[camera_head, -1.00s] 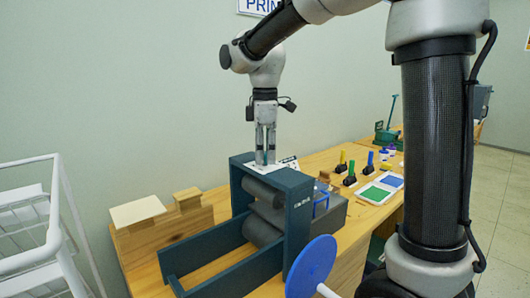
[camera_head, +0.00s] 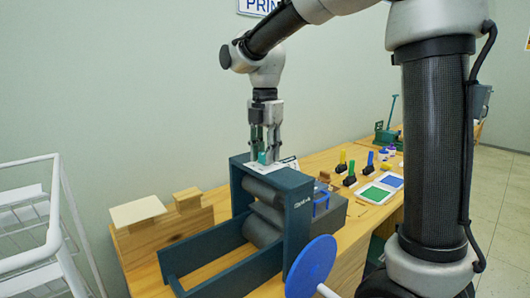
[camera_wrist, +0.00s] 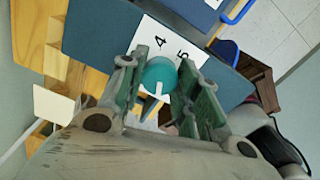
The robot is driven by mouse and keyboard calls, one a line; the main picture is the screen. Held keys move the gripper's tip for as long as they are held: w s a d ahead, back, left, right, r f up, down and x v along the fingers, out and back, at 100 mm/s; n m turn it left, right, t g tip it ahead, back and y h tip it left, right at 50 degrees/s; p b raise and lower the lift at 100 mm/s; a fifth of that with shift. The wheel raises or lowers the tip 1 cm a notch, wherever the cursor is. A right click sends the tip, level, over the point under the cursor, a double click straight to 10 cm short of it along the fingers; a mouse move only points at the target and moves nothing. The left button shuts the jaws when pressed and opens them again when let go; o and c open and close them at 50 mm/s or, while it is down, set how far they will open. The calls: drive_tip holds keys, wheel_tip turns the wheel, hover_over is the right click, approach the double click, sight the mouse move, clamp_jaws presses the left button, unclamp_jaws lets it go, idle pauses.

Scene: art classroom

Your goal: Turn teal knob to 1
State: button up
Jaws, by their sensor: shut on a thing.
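The teal knob (camera_wrist: 158,74) sits on a white number plate (camera_wrist: 148,38) on top of the dark blue roller press (camera_head: 298,205). In the wrist view its white pointer line runs toward the gripper, and the digits 4 and 5 show on the plate beyond it. Other digits are hidden. My gripper (camera_head: 265,158) points straight down over the press, its fingers around the teal knob (camera_head: 263,157). In the wrist view my gripper (camera_wrist: 160,88) has one finger on each side of the knob, shut on it.
A blue round handwheel (camera_head: 311,266) is on the press's near side. Wooden blocks (camera_head: 137,212) stand left on the table. Green and blue ink pads (camera_head: 374,193) and several small stamps lie to the right. A white wire rack (camera_head: 45,225) stands at far left.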

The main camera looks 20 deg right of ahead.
drive_tip(key=shift+n, duration=0.6)
drive_tip(key=o, duration=1.1)
drive_tip(key=shift+c, duration=0.2)
drive_tip(key=shift+r, duration=0.15)
wheel_tip(320, 180, up, 12)
